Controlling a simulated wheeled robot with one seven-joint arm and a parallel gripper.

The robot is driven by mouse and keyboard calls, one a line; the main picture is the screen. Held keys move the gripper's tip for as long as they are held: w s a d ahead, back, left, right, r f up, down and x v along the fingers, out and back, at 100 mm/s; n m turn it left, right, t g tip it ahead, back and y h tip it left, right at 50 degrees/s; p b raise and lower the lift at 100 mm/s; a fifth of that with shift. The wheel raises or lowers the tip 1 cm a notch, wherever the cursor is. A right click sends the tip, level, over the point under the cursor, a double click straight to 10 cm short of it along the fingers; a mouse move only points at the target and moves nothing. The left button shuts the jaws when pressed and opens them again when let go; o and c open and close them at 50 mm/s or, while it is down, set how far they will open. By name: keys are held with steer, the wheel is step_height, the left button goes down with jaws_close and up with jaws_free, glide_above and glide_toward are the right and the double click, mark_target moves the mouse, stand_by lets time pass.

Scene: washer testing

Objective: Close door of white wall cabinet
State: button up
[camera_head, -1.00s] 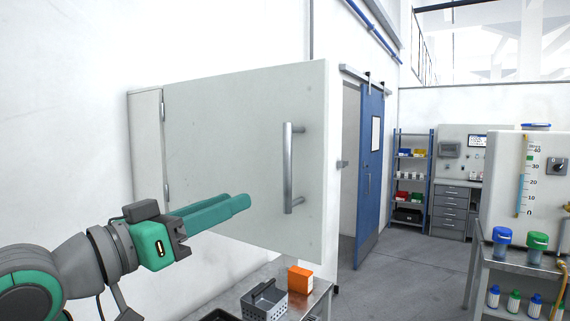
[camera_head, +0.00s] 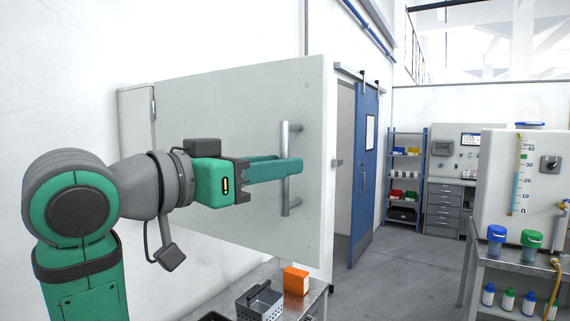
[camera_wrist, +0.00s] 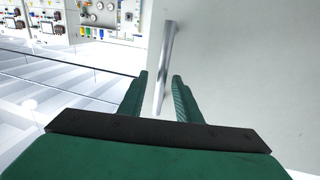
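The white wall cabinet (camera_head: 136,132) hangs on the left wall. Its door (camera_head: 230,100) stands open, swung out from the hinge side at the left. A grey vertical bar handle (camera_head: 291,140) is on the door near its free edge. My gripper (camera_head: 300,168) is at the handle, its green fingers overlapping the bar's middle in the head view. In the wrist view the handle (camera_wrist: 166,60) runs down between the two fingertips (camera_wrist: 160,78), which are apart with gaps on both sides. The lower end of the handle shows between the fingers.
A metal table below the door holds a grey basket (camera_head: 260,303) and an orange box (camera_head: 296,280). A blue sliding door (camera_head: 365,170) and a blue shelf (camera_head: 405,185) stand beyond. A cart (camera_head: 520,270) with bottles is at right.

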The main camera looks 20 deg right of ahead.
steer(key=shift+x, duration=1.3)
steer(key=shift+w, duration=0.1)
steer(key=shift+c, duration=0.4)
